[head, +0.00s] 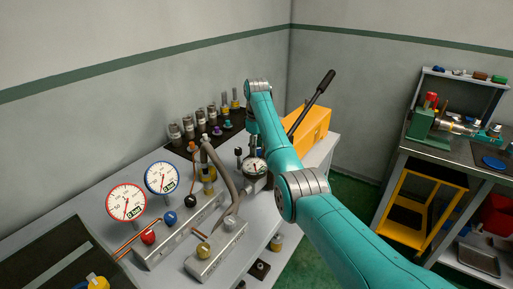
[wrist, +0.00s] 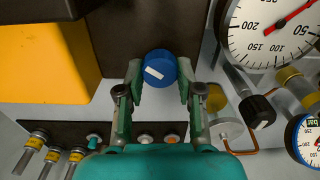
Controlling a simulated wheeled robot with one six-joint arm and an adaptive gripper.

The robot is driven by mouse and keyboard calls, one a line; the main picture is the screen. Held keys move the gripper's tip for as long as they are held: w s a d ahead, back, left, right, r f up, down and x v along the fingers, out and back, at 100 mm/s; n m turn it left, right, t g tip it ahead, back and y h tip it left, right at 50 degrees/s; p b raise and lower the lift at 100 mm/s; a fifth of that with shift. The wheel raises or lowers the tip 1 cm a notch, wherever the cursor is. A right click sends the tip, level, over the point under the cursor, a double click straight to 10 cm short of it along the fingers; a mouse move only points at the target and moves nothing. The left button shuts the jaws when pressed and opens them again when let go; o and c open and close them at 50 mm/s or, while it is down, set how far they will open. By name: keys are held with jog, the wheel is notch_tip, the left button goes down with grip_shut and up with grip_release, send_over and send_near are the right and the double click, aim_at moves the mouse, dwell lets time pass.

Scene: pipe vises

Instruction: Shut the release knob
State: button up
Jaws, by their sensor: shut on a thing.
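The release knob (wrist: 153,72) is a round blue knob with a white mark on its face, in the upper middle of the wrist view. The mark runs at a slant. My gripper (wrist: 160,76) has its two fingers on either side of the knob, shut on it. In the head view my teal arm reaches over the bench and hides the knob and the gripper.
An orange pump body (head: 314,128) with a black lever (head: 312,103) stands at the bench's far end. A large gauge (wrist: 275,32) and a black knob (wrist: 258,110) are close on the right in the wrist view. Red (head: 126,202) and blue-rimmed (head: 163,178) gauges stand nearer.

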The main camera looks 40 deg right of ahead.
jog(key=m, duration=0.5)
jog(key=shift+m, duration=0.4)
jog(key=m, duration=0.5)
dwell(0.4)
jog(key=o, duration=1.1)
jog(key=shift+o, duration=0.2)
jog(key=shift+r, duration=0.1)
notch_tip(320, 180, up, 7)
jog(key=shift+r, duration=0.15)
